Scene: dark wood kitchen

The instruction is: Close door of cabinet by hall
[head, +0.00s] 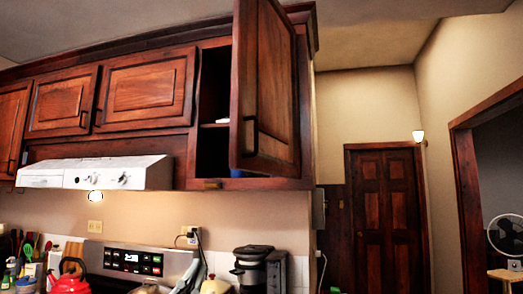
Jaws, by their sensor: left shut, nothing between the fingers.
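The upper cabinet at the right end of the row, nearest the hall, has its dark wood door (277,85) swung open toward me. The door's dark handle (249,135) is near its left edge. The cabinet's dark inside (213,95) shows left of the door, with a shelf; the door hides the rest. My left gripper (188,276) appears as a small grey shape low in the view, in front of the counter wall. It is shut and empty, well below the door and apart from it. My right gripper is not in view.
A white range hood (97,172) hangs left of the open cabinet. Below are a stove (125,262), a red kettle (70,284) and a black coffee maker (252,268). A paneled hall door (388,215) and a fan (507,234) are at right.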

